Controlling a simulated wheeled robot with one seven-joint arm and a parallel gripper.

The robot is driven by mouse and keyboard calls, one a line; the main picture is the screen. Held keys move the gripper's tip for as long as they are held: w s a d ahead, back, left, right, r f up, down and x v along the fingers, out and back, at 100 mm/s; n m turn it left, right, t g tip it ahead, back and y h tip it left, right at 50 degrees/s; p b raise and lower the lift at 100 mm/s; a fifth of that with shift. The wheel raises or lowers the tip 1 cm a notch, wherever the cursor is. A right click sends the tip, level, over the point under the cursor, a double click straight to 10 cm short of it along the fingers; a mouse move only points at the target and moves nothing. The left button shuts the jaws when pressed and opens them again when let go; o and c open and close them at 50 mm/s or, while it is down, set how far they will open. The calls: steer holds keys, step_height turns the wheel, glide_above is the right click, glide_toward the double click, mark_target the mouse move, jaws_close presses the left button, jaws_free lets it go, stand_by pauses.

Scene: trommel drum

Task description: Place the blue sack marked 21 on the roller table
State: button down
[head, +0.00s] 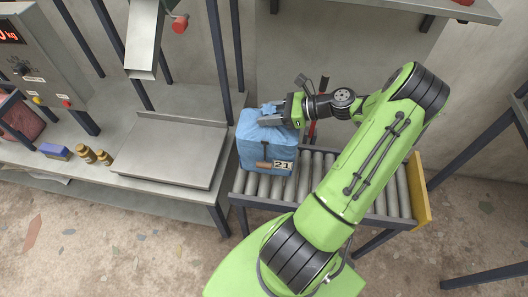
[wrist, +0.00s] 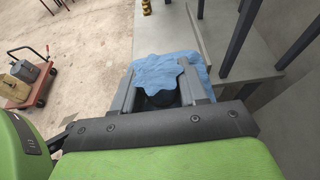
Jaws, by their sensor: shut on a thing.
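The blue sack (head: 262,150) has a brown patch and a white label marked 21 on its front. In the head view it is upright over the left end of the roller table (head: 310,172) and appears to rest on the rollers. My gripper (head: 271,116) is at the top of the sack, shut on its gathered neck. In the wrist view the blue cloth (wrist: 168,72) spreads beyond the fingers of my gripper (wrist: 164,98). The sack's underside and the rollers beneath it are hidden.
A steel bench with a flat scale plate (head: 172,152) adjoins the rollers on the left, under a metal chute (head: 145,40). A yellow end stop (head: 418,190) closes the right end. Dark posts stand behind. A red cart (wrist: 28,85) is on the floor.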

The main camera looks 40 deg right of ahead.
step_height(320, 180, down, 8)
steer(key=shift+r+b, duration=0.25)
steer(key=shift+b, duration=0.85)
steer(key=shift+r, duration=0.1)
steer(key=c, duration=0.6)
jaws_free()
